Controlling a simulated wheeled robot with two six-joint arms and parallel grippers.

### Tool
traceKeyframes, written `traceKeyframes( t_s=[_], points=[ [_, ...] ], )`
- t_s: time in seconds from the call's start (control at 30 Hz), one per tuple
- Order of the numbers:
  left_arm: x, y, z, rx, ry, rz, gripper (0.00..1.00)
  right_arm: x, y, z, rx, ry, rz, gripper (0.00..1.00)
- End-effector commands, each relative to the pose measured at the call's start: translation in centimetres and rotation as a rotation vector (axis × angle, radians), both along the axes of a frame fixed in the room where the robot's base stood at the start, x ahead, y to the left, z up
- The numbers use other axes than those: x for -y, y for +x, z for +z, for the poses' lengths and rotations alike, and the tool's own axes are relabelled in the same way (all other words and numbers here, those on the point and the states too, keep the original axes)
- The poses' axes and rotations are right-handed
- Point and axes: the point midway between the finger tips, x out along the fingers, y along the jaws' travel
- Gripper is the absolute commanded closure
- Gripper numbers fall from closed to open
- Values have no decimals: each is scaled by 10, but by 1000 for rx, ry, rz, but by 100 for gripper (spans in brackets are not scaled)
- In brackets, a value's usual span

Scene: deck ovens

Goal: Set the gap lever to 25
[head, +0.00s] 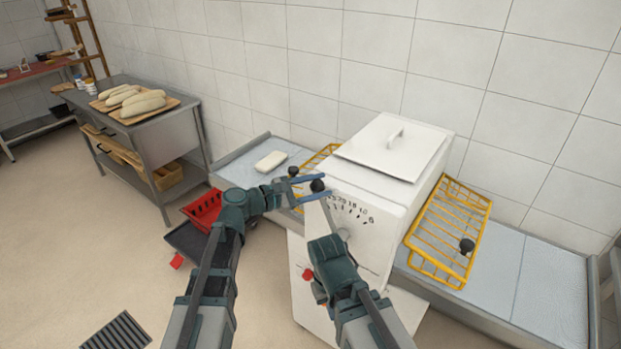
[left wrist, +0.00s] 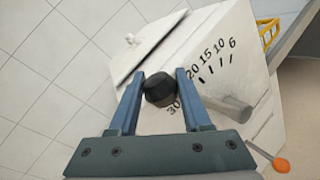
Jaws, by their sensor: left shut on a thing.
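The white machine (head: 352,215) carries a black number scale (head: 350,209) on its front face. The gap lever has a black knob (head: 318,186) at the upper left of the scale. My left gripper (head: 307,190) is shut on this knob, with one finger on each side. The knob appears between the 30 and the 20; the 25 is hidden there. My right arm (head: 328,255) is in front of the machine; its fingers cannot be made out.
Yellow wire guards (head: 450,230) flank the machine above the conveyor belt (head: 540,285). A pale dough piece (head: 270,161) lies on the left belt. A steel table (head: 155,120) with loaves and a red basket (head: 204,209) stand to the left.

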Motion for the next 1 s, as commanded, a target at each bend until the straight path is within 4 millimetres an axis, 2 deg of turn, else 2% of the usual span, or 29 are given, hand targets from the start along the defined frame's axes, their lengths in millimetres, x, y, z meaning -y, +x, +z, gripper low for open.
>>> traceKeyframes(
  t_s=[0.07,0.37,0.4,0.57,0.87,1.0],
  points=[
    [4,-4,4,11,16,-3,100,0,0,6,0,0,0,100],
    [4,-4,2,17,23,-3,100,0,0,4,0,0,0,100],
    [4,-4,2,17,23,-3,50,0,0,4,0,0,0,100],
    [4,-3,2,17,22,-2,22,0,0,4,0,0,0,100],
    [3,-4,2,17,22,-1,22,0,0,5,0,0,0,100],
    [-9,-10,4,16,22,2,22,0,0,7,0,0,0,100]
  ],
)
